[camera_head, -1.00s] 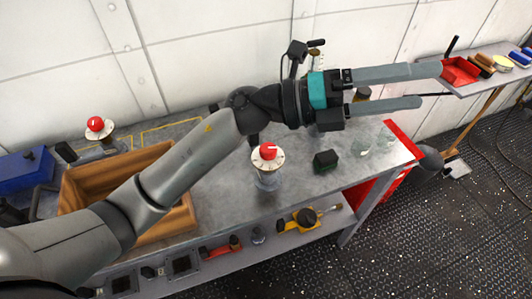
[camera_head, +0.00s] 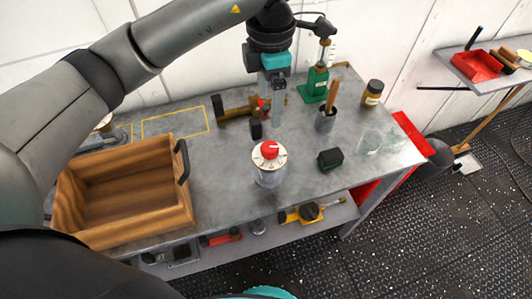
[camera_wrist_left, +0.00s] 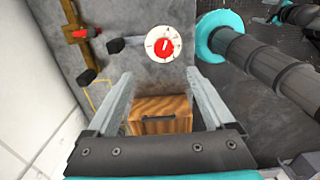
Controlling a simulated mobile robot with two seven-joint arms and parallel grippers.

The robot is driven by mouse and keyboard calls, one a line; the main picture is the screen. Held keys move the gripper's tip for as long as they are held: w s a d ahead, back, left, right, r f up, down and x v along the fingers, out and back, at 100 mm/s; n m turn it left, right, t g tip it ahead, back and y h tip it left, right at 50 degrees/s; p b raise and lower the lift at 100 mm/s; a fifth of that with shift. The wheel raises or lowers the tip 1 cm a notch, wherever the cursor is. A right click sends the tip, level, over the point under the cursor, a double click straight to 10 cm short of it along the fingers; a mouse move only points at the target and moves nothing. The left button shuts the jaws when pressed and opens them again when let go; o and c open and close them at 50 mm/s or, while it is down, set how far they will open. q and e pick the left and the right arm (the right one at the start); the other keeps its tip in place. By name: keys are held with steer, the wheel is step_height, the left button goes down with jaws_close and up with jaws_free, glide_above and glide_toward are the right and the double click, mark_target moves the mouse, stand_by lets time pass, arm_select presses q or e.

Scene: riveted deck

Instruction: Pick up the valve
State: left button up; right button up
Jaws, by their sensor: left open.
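My left gripper (camera_head: 271,117) points down over the bench, just right of the valve in the head view. Its two fingers are apart, with nothing between them in the left wrist view (camera_wrist_left: 158,84). The fingers partly hide what is behind them. My right gripper does not show.
A red knob on a white dial (camera_head: 269,153) stands in front of my left gripper. A wooden crate (camera_head: 187,217) is at the left. A green stand (camera_head: 314,88), a pot (camera_head: 325,121), a dark block (camera_head: 330,159) and a jar (camera_head: 372,92) are to the right.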

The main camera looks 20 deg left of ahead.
arm_select(q)
glide_toward(270, 146)
step_height(270, 146, down, 5)
steer(key=shift+w+a+f, duration=0.1)
steer(key=shift+a+f, duration=0.05)
step_height(270, 146, down, 5)
steer(key=shift+f+p, duration=0.1)
steer(key=shift+p, duration=0.45)
jaws_close()
stand_by(0.4)
